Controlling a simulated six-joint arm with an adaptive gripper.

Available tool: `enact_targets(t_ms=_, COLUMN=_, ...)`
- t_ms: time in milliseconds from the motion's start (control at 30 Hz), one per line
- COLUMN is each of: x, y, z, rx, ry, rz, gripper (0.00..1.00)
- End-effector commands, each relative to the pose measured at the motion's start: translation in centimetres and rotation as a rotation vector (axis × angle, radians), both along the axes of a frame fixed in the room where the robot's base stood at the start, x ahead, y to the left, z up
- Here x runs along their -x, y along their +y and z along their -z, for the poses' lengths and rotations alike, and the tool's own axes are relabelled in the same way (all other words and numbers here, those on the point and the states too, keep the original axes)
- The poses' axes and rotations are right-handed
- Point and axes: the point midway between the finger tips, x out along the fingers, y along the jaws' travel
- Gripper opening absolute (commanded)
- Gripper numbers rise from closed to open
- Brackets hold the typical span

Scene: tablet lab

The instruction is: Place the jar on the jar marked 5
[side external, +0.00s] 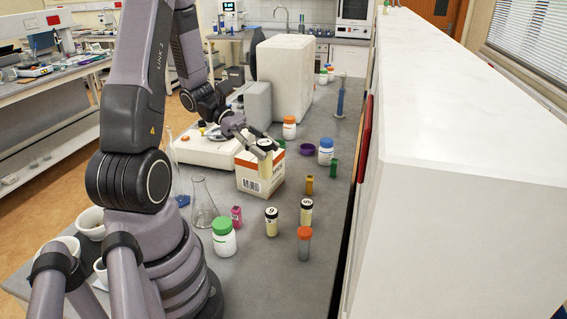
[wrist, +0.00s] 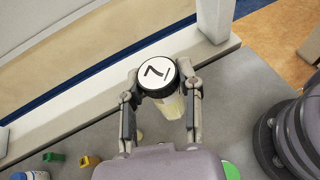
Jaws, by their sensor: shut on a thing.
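My gripper (wrist: 160,105) is shut on a pale jar (wrist: 172,104) with a black lid marked 7. In the side view, the held jar (side external: 265,166) is upright in front of a cardboard box, above the bench, with my gripper (side external: 258,147) around its upper part. Two similar black-lidded jars stand upright on the bench, nearer the camera. The right one (side external: 306,214) has a lid mark that looks like 5. The left one (side external: 271,225) has a lid mark that looks like 9 or 6. Both are apart from my gripper.
The orange-striped box (side external: 250,183) is close behind the held jar. A white wall (side external: 470,190) bounds the bench at right.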

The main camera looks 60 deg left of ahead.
Motion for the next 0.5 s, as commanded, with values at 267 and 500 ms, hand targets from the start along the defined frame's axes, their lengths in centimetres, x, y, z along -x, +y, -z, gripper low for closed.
enact_targets(t_ms=267, x=-1.2, y=0.3, z=2.5, rx=0.000, ry=0.000, rz=0.006, gripper=0.00)
enact_targets(t_ms=500, x=-6.9, y=1.6, z=5.1, rx=0.000, ry=-0.001, rz=0.008, gripper=0.00)
